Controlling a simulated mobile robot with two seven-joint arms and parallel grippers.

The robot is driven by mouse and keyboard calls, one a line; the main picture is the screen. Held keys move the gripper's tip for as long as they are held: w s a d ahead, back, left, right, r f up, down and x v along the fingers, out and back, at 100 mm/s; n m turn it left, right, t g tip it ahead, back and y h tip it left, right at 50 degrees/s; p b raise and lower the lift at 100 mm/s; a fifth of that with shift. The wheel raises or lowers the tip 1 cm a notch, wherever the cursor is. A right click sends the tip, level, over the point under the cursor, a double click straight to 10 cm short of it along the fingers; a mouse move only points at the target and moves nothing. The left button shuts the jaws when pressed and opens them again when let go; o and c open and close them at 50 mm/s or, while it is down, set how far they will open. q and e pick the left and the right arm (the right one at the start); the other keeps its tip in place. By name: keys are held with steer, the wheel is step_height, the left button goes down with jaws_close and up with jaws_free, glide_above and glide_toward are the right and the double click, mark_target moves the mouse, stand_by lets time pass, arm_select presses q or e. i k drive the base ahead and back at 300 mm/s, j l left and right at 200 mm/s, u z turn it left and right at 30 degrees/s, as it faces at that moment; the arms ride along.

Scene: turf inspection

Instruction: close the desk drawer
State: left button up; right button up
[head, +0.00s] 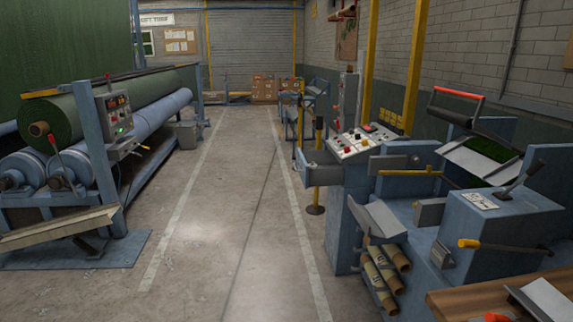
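A grey-blue control desk (345,225) stands right of the aisle, with a sloped panel (367,141) of coloured buttons on top. What looks like its drawer (319,171) sticks out from the upper left side of the desk toward the aisle, so it appears open. I cannot see clearly inside it. Neither of my grippers is in view.
The marked concrete aisle (225,210) is clear. A yellow post (316,170) stands close by the drawer. Cardboard rolls (382,275) sit low at the desk's front. A blue machine (500,215) and wooden tabletop (470,300) fill the right; a turf-roll machine (108,155) stands left.

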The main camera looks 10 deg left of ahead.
mark_target(328, 172)
steer(key=i+j, duration=0.2)
steer(key=i, duration=0.2)
steer(key=i+j, duration=0.25)
steer(key=i, duration=0.15)
steer(key=i+j, duration=0.2)
steer(key=i, duration=0.2)
steer(key=i+j, duration=0.25)
steer(key=i, duration=0.15)
steer(key=i+j, duration=0.15)
steer(key=i, duration=0.35)
steer(key=i+j, duration=0.15)
steer(key=i, duration=0.35)
steer(key=i+z, duration=0.15)
steer(key=z, duration=0.2)
steer(key=i+j+z, duration=0.1)
steer(key=z, duration=0.25)
steer(key=i+j+z, duration=0.15)
steer(key=z, duration=0.25)
